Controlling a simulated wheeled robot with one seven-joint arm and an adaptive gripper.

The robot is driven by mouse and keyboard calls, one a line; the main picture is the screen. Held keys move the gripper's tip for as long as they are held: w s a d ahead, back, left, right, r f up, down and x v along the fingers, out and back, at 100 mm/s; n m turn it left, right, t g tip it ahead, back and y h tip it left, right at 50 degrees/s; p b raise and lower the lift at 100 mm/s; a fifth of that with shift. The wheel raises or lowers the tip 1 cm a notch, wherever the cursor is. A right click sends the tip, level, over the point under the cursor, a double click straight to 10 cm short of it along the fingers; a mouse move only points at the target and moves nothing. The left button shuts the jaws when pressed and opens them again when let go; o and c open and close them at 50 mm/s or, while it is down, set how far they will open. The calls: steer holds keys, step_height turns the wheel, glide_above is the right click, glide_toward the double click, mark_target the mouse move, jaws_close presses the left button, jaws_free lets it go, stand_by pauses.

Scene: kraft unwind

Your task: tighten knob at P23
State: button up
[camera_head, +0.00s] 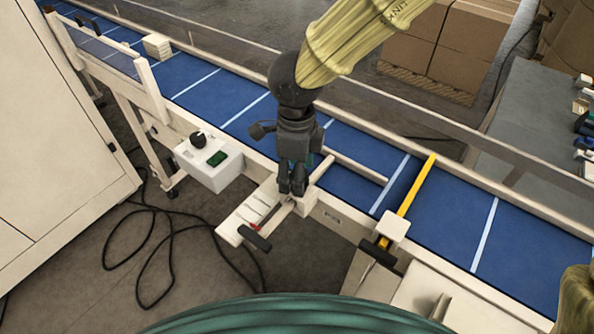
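My gripper (291,190) points down over the near edge of the conveyor, at a pale guide-rail bracket (240,217). Its two dark fingers look close together, and whether they hold a knob between them cannot be seen. The bracket has a red mark and a black T-shaped handle (254,238) at its near end, apart from my fingers. A second black handle (378,253) sits below a pale block at the near end of a yellow bar (414,190). No P23 label is legible, so I cannot tell which knob it marks.
The blue conveyor (340,182) with pale stripes runs diagonally across the view. A control box (212,168) with a black dial and green button hangs on its near side. Cables (150,240) lie on the floor. Cardboard boxes (470,45) stand behind; a grey table (535,115) is at right.

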steer(key=shift+a, duration=0.15)
step_height(320, 180, up, 12)
stand_by(0.7)
